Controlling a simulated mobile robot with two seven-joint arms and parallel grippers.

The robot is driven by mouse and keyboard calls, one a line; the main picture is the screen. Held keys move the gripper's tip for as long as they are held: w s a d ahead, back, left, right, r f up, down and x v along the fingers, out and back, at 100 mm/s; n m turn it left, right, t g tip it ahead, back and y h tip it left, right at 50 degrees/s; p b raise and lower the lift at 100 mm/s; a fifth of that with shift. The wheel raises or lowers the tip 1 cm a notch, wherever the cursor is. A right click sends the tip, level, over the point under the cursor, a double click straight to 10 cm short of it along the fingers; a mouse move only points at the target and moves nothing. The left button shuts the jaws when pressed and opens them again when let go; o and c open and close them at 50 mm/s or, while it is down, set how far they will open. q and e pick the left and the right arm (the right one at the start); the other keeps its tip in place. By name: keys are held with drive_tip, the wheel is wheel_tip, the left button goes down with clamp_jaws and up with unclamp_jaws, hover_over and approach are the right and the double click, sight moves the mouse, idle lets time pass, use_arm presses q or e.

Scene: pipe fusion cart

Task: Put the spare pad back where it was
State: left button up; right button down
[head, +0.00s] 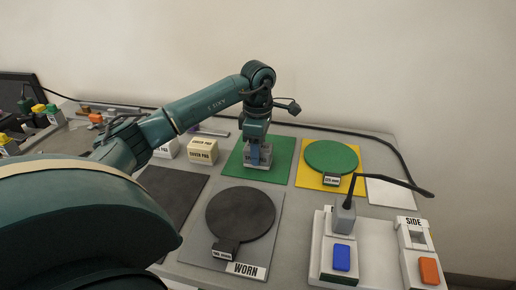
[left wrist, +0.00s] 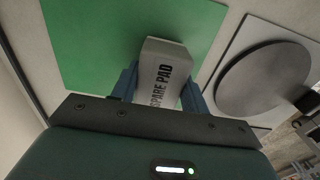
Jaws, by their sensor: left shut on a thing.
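The spare pad is a pale grey block marked SPARE PAD (left wrist: 165,75) in the left wrist view. My left gripper (head: 258,158) is shut on it, with one blue finger on each side. In the head view the gripper points down over the green mat (head: 281,153), and the block (head: 262,162) shows low between the fingers. It is at or just above the mat; I cannot tell whether it touches. My right gripper is not in view.
A beige labelled block (head: 202,151) and a white block (head: 168,149) stand left of the mat. A black disc (head: 240,213) lies on the WORN plate (head: 265,240). A green disc (head: 331,156) lies on a yellow mat (head: 307,182). A white fixture (head: 320,245) stands front right.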

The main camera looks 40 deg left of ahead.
use_arm(q)
drive_tip(key=shift+f, duration=0.1)
drive_tip(key=o, duration=0.9)
wheel_tip(320, 180, up, 12)
drive_tip(key=shift+r+p, duration=0.15)
drive_tip(key=shift+p, duration=0.55)
drive_tip(key=shift+s, duration=0.1)
